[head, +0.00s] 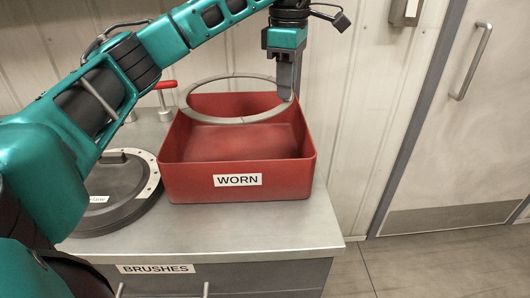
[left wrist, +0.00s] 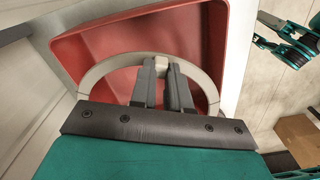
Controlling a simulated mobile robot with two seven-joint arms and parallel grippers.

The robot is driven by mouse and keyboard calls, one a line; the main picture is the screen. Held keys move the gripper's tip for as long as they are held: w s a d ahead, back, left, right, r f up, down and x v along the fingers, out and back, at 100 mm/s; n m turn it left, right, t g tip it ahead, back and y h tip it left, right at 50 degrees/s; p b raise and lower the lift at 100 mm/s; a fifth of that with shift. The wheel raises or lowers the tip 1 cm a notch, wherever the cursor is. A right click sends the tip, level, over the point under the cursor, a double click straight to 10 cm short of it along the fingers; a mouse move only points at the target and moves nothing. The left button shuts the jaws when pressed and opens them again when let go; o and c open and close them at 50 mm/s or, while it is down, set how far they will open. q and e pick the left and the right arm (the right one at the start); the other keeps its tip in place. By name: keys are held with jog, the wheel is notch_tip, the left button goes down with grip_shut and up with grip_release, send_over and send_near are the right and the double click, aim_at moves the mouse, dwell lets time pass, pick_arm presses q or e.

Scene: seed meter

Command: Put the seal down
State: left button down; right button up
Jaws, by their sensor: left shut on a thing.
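The seal is a thin grey ring (head: 240,119), also in the left wrist view (left wrist: 110,67). My left gripper (head: 286,95) is shut on the ring's right side and holds it over the red bin labelled WORN (head: 240,182). The fingers also show in the left wrist view (left wrist: 162,72), closed on the ring with the red bin (left wrist: 214,50) behind it. The ring lies roughly level, near the height of the bin's rim at its back half. I cannot tell whether it touches the rim. The bin's visible floor looks empty. My right gripper is not in the head view.
The bin stands on a grey metal counter (head: 300,232) with a drawer labelled BRUSHES (head: 155,269). A dark round lid or disc (head: 118,190) lies left of the bin. A red-handled part (head: 165,88) stands behind it. A wall is behind; a door (head: 460,120) is at right.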

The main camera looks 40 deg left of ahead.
pick_arm(q)
notch_tip(320, 180, down, 16)
jog(key=shift+a+f+b, duration=0.1)
jog(key=shift+f+b, duration=0.05)
jog(key=shift+b, duration=0.2)
jog(key=c, duration=1.1)
grip_release()
notch_tip(320, 180, up, 12)
jog(key=shift+r, duration=0.1)
